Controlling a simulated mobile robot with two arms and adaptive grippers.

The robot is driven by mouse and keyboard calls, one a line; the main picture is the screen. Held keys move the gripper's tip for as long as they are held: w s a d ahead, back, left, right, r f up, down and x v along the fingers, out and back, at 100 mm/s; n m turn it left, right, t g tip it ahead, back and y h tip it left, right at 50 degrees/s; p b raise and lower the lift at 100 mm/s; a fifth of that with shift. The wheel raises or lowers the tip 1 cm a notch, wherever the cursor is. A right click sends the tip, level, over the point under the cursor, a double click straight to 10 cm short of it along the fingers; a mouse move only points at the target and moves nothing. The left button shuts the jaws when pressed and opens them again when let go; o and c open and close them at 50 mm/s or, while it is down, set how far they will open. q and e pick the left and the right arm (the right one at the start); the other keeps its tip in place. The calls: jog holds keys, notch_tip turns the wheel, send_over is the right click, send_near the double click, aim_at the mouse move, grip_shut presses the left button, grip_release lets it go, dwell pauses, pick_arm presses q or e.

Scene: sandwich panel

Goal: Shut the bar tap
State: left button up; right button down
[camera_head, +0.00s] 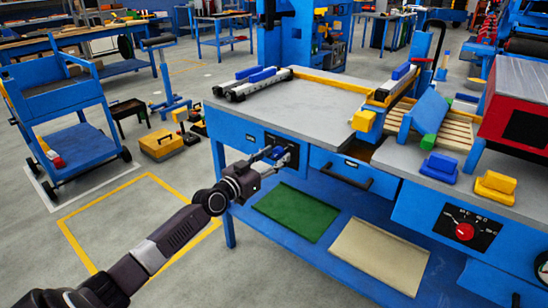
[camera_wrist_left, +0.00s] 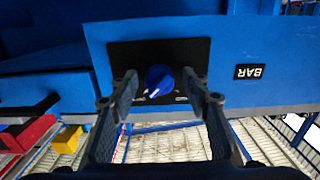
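The bar tap is a round blue knob (camera_wrist_left: 159,78) on a black plate (camera_wrist_left: 120,52) on the blue front of the bench. A white pointer mark shows at its lower left in the left wrist view. A black label reading BAR (camera_wrist_left: 250,72) is beside the plate, upside down in that view. In the head view the blue knob (camera_head: 278,153) is partly hidden by my left gripper (camera_head: 270,155). In the left wrist view the fingers of my left gripper (camera_wrist_left: 160,85) are open, one on each side of the knob, with a visible gap to it. My right gripper is not in view.
A drawer with a dark handle (camera_head: 346,177) is right of the tap. A red dial (camera_head: 464,231) sits on a panel further right. A green mat (camera_head: 296,211) and a beige mat (camera_head: 381,255) lie on the lower shelf.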

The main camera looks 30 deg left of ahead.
pick_arm(q)
jog(key=c, duration=1)
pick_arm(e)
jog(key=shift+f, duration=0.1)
